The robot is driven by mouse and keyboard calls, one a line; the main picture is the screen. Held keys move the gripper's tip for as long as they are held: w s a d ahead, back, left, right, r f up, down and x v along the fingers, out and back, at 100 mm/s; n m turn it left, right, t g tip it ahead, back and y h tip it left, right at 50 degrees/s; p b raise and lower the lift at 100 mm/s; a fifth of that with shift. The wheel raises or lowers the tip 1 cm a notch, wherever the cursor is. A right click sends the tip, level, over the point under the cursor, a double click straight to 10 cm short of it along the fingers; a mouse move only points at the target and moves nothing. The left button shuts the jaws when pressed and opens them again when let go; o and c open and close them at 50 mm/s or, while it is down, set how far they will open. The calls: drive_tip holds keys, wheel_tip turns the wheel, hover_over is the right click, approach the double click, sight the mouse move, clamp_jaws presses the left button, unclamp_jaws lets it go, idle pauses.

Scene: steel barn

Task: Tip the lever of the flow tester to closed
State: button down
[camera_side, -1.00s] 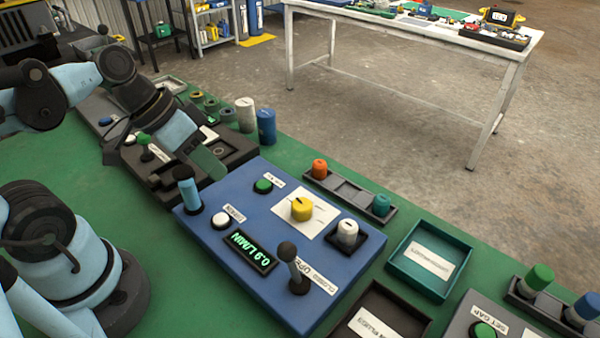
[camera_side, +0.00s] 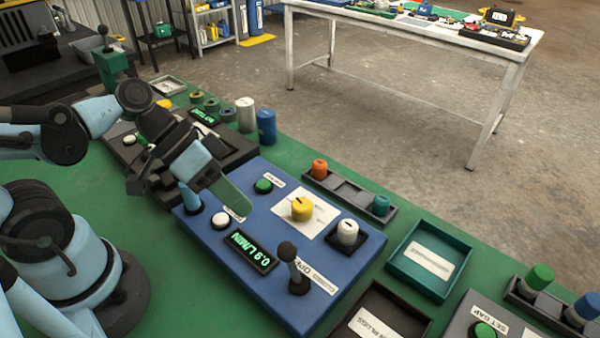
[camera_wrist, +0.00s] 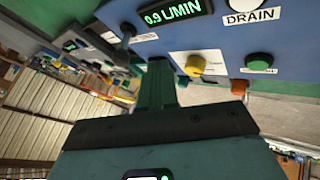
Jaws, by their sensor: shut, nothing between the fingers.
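The flow tester (camera_side: 245,215) is a blue box on the green bench, with a lit green display (camera_side: 250,251) reading 0.9 L/MIN. Its lever (camera_side: 291,263), a dark stick with a black ball knob, stands near the box's front right corner, leaning to the upper left beside a white OPEN/CLOSED label (camera_side: 318,277). It also shows in the wrist view (camera_wrist: 126,38), left of the fingers. My gripper (camera_side: 240,204) is shut and empty, its green fingers above the left part of the box, apart from the lever. In the wrist view the fingers (camera_wrist: 160,72) point toward the panel.
A teal tray (camera_side: 430,258) lies to the right.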

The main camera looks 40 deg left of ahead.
sight(289, 244)
drive_tip(key=shift+x, duration=1.7)
drive_tip(key=shift+d+f, duration=0.1)
drive_tip(key=shift+d, duration=0.25)
drive_tip(key=shift+s+d+r, duration=0.15)
drive_tip(key=shift+s+d, duration=0.05)
drive_tip(key=shift+d, duration=0.65)
drive_tip(key=shift+s+d+r, duration=0.15)
drive_tip(key=shift+s+d, duration=0.05)
drive_tip(key=shift+d, duration=0.65)
drive_tip(key=shift+d+r+y, duration=0.25)
drive_tip(key=shift+d+y, duration=0.1)
drive_tip(key=shift+y, duration=0.05)
drive_tip(key=shift+d+r+m+y, duration=0.3)
drive_tip(key=shift+d+r+y, duration=0.1)
drive_tip(key=shift+d+y, duration=0.3)
drive_tip(key=shift+d+r+y, duration=0.2)
drive_tip(key=shift+d+y, duration=0.25)
drive_tip(key=shift+y, duration=0.05)
drive_tip(key=shift+d+r+y, duration=0.15)
drive_tip(key=shift+d+y, duration=0.35)
drive_tip(key=d+y, duration=0.2)
drive_tip(key=shift+d+r+m+y, duration=0.15)
drive_tip(key=shift+r+m+y, duration=0.05)
drive_tip(key=shift+m+y, duration=0.1)
drive_tip(key=shift+d, duration=0.45)
